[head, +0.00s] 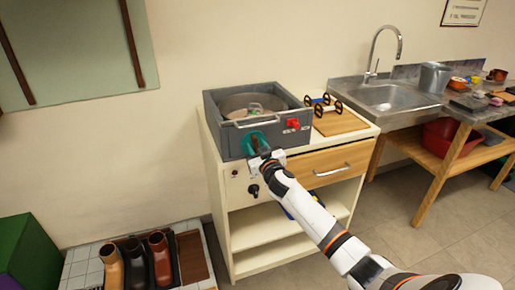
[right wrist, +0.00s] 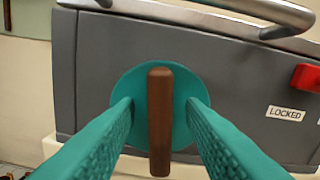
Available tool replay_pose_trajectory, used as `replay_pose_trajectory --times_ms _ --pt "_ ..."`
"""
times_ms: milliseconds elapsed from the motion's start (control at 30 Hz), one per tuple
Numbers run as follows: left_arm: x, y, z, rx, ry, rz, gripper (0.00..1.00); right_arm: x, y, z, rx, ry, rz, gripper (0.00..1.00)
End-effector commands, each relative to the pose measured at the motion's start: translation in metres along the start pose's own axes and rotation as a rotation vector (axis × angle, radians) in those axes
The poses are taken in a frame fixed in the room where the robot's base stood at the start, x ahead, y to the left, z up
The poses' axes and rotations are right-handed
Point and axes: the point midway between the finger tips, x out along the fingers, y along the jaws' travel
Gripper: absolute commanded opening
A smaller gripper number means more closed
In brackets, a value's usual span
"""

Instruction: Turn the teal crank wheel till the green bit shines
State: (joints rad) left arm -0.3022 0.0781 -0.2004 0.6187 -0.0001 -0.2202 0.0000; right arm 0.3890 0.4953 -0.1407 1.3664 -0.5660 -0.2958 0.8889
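The teal crank wheel (head: 256,140) is on the front of a grey box on the cabinet. In the right wrist view the wheel (right wrist: 185,82) is a teal disc with an upright brown handle bar (right wrist: 160,125) across it. My right gripper (right wrist: 160,104) is open, its two teal fingers on either side of the bar with a gap on each side. In the head view the right gripper (head: 262,154) covers part of the wheel. A small green bit (head: 255,107) shows inside the open box; I cannot tell whether it is lit. My left gripper is not in view.
The grey box (head: 228,139) has a metal bar handle (right wrist: 230,14) above the wheel. A red latch (right wrist: 306,77) and a "LOCKED" label (right wrist: 286,113) are to its right. A wooden board (head: 340,122) lies right of the box. A sink (head: 388,97) stands further right.

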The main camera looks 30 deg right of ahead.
Motion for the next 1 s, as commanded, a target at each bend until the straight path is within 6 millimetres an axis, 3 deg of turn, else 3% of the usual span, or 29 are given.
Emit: replay_pose_trajectory --times_ms 233,467,767,1000 --pt "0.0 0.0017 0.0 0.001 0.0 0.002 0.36 0.0005 0.0002 -0.0004 0.0 0.001 0.0 0.36" --pt "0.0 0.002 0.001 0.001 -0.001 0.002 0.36 0.0003 0.0001 -0.0003 0.0 0.001 0.0 0.0" --pt "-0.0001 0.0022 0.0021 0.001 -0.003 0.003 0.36 0.0002 0.0004 -0.0003 -0.022 0.001 0.0 0.0" --pt "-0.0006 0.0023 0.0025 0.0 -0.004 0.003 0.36 0.0002 0.0013 -0.0004 -0.133 0.001 0.0 0.0"
